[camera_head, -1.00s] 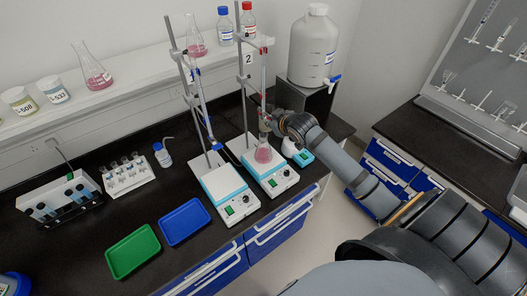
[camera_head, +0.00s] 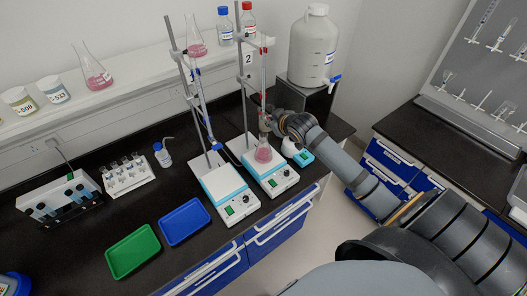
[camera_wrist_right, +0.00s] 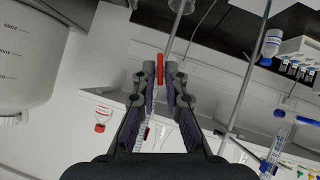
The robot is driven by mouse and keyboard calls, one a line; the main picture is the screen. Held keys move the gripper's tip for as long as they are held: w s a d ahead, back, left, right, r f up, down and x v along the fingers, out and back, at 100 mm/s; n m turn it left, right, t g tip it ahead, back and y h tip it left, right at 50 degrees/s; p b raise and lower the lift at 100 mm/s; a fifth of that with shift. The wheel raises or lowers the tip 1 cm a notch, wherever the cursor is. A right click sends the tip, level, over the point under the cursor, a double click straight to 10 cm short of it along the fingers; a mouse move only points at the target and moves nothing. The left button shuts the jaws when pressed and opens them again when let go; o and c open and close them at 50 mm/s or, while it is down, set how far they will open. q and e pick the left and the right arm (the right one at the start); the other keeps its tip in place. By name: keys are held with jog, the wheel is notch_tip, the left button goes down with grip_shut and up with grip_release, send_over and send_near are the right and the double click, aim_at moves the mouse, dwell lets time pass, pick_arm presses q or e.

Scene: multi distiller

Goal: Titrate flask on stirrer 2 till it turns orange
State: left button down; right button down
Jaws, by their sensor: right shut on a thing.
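The flask (camera_head: 263,154) with pink liquid stands on stirrer 2 (camera_head: 271,180), the right one of two white stirrers with blue edges. A sign with "2" (camera_head: 248,58) is on its stand. A burette (camera_head: 263,78) with red parts hangs on that stand above the flask. My right gripper (camera_head: 268,112) reaches in from the right at the burette's lower end. In the right wrist view my right gripper (camera_wrist_right: 160,70) is shut on a red stopcock handle (camera_wrist_right: 160,68). My left gripper is not in view.
The left stirrer (camera_head: 222,188) has its own stand and a blue burette (camera_head: 203,105). A large white carboy (camera_head: 313,45) stands behind my right arm. Green (camera_head: 133,250) and blue (camera_head: 185,222) trays lie at the front left.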

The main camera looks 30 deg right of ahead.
jog(key=shift+f, duration=0.2)
jog(key=n+h+b, duration=0.1)
jog(key=b, duration=0.1)
jog(key=n+h+b, duration=0.1)
jog(key=n+t+h+b, duration=0.1)
jog(key=h+b, duration=0.1)
jog(key=shift+s+a+f+n+b, duration=0.1)
jog(key=shift+a+f+n+b, duration=0.1)
jog(key=shift+a+n+b, duration=0.2)
dwell(0.5)
jog(key=shift+r, duration=0.15)
dwell(6.2)
